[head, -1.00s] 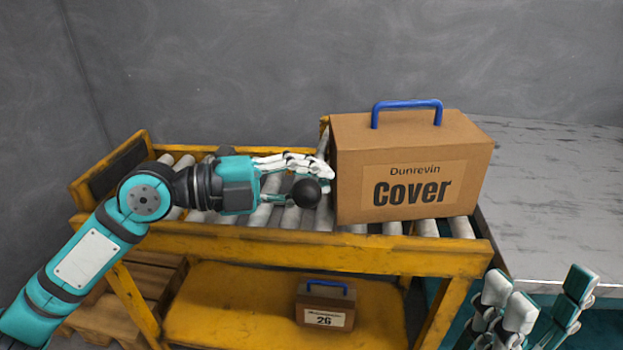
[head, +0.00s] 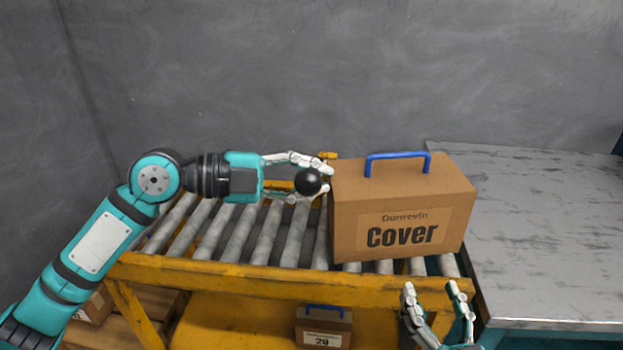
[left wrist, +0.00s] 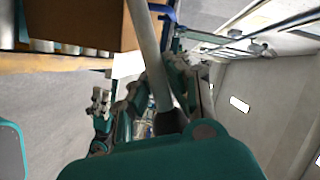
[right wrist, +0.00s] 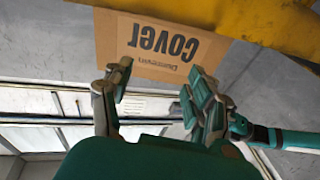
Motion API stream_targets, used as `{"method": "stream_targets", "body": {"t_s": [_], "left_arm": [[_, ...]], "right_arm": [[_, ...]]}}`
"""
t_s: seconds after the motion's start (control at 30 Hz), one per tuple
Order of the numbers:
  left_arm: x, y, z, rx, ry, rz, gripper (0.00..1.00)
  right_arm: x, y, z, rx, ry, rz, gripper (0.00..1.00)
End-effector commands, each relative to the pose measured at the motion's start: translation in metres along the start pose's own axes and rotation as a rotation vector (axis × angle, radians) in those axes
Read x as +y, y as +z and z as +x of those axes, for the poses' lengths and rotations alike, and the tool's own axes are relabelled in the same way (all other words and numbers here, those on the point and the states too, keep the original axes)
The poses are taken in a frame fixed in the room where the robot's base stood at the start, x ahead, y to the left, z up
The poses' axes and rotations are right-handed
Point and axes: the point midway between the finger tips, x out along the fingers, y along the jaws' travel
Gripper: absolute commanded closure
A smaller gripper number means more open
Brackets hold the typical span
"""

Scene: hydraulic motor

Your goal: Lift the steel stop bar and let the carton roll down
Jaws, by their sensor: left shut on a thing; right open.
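The carton (head: 400,212), brown with a blue handle and a "Cover" label, sits upright on the roller conveyor's right part. My left gripper (head: 310,176) is shut on the steel stop bar, close to its black ball knob (head: 308,181), just left of the carton and above the rollers. In the left wrist view the grey bar (left wrist: 150,55) runs up past the carton (left wrist: 80,22). Whether its far end rests on anything is hidden. My right gripper (head: 438,305) is open and empty in front of the conveyor's right end; the right wrist view shows the carton's label beyond it.
The conveyor has a yellow frame (head: 290,282) and bare grey rollers (head: 235,230) left of the carton. A grey-topped table (head: 540,240) adjoins on the right, its visible top clear. A small carton (head: 323,332) stands on the lower shelf.

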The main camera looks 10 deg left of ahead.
Motion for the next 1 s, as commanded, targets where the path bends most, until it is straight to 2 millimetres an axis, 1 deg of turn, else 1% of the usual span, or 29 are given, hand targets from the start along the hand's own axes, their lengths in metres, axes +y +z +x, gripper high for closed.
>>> {"method": "stream_targets", "body": {"t_s": [0.03, 0.13, 0.2, 0.27, 0.3, 0.4, 0.53, 0.6, 0.7, 0.83, 1.0], "left_arm": [[-0.010, -0.002, -0.001, 0.000, 0.004, -0.016, 1.00], [-0.018, -0.002, -0.001, 0.000, 0.013, -0.039, 1.00], [-0.024, -0.001, -0.001, 0.000, 0.021, -0.054, 1.00], [-0.029, -0.001, -0.001, -0.001, 0.026, -0.067, 1.00], [-0.032, 0.000, -0.001, -0.001, 0.028, -0.076, 1.00], [-0.038, 0.000, 0.000, 0.000, 0.037, -0.095, 1.00], [-0.044, 0.002, 0.001, 0.000, 0.045, -0.116, 1.00], [-0.047, 0.002, 0.001, 0.000, 0.049, -0.124, 1.00], [-0.050, 0.003, 0.001, 0.000, 0.053, -0.133, 1.00], [-0.052, 0.004, 0.001, -0.001, 0.057, -0.142, 1.00], [-0.053, 0.004, 0.001, -0.001, 0.059, -0.146, 1.00]], "right_arm": [[0.003, 0.013, -0.003, -0.107, 0.006, -0.003, 0.42], [0.008, 0.049, -0.015, -0.320, 0.019, -0.006, 0.42], [0.012, 0.071, -0.029, -0.461, 0.027, -0.007, 0.42], [0.015, 0.088, -0.043, -0.576, 0.034, -0.007, 0.42], [0.016, 0.098, -0.053, -0.649, 0.039, -0.007, 0.42], [0.020, 0.118, -0.079, -0.815, 0.050, -0.005, 0.42], [0.023, 0.135, -0.112, -0.994, 0.061, -0.001, 0.42], [0.025, 0.140, -0.127, -1.071, 0.066, 0.000, 0.42], [0.026, 0.145, -0.145, -1.158, 0.072, 0.003, 0.42], [0.027, 0.149, -0.161, -1.232, 0.077, 0.006, 0.42], [0.027, 0.151, -0.170, -1.274, 0.080, 0.007, 0.42]]}}
